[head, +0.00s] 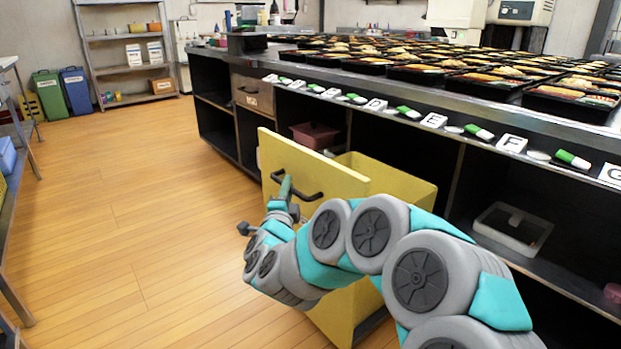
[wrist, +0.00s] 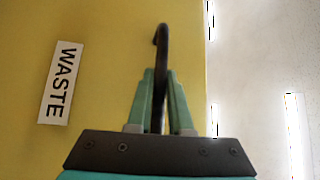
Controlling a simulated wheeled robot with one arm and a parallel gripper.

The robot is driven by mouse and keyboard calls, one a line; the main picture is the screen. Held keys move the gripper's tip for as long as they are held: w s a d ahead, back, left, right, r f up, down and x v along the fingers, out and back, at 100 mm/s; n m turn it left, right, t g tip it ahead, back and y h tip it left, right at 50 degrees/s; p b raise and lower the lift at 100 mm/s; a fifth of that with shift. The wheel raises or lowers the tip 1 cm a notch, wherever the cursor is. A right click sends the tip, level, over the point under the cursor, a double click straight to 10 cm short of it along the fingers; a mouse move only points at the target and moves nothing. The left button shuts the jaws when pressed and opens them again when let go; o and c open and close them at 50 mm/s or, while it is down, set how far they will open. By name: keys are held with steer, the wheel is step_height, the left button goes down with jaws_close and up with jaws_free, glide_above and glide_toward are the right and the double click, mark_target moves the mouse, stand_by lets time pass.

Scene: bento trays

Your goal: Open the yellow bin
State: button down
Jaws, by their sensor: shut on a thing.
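The yellow bin (head: 390,183) is a pull-out under the long counter. Its front panel (head: 322,165) stands out from the counter, and the open inside shows behind it. A black bar handle (head: 312,196) is on the panel's front. My gripper (head: 287,188) is at the handle's left part. In the wrist view the fingers of my gripper (wrist: 160,85) are shut on the black handle (wrist: 162,45), with a white WASTE label (wrist: 60,82) to the left on the yellow panel. My arm hides the panel's lower part.
The counter (head: 400,100) carries many bento trays and a row of lettered cards. Open shelves below hold a reddish tub (head: 315,134) and a pale tray (head: 512,228). Green (head: 50,95) and blue (head: 77,90) bins stand far left. The wooden floor at left is clear.

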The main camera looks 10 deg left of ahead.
steer(key=shift+s+a, duration=1.1)
steer(key=shift+a, duration=0.15)
steer(key=c, duration=0.8)
jaws_free()
steer(key=shift+c, duration=0.2)
steer(key=s+f, duration=0.1)
steer(key=s, duration=0.6)
steer(key=shift+s, duration=0.35)
